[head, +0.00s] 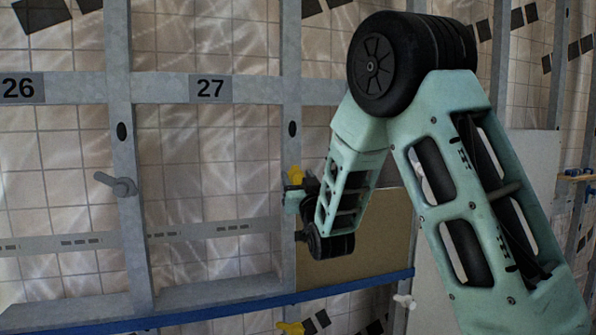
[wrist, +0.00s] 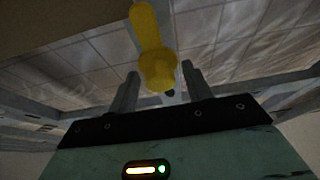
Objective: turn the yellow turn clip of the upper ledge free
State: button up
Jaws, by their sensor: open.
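A yellow turn clip (head: 295,176) shows in the head view on the grey upright, just above the tan panel. My gripper (head: 293,198) is right at it, partly hidden by my own wrist. In the wrist view the yellow turn clip (wrist: 147,25) has a long lever running up and a round hub below. My open gripper (wrist: 160,72) has one finger on each side of the hub in the picture. I cannot tell whether either finger touches it or how deep the clip sits between them. The tan panel (head: 372,222) stands behind my forearm.
A blue ledge (head: 225,310) runs along under the panel. A second yellow clip (head: 290,327) sits below it, and a white clip (head: 405,300) to its right. A grey clip (head: 118,183) is on the left upright. Rails labelled 26 and 27 (head: 210,88) cross the frame.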

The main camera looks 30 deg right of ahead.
jog(key=shift+w+d+r, duration=0.1)
jog(key=shift+w, duration=0.2)
jog(key=c, duration=1)
jog(key=shift+o, duration=0.2)
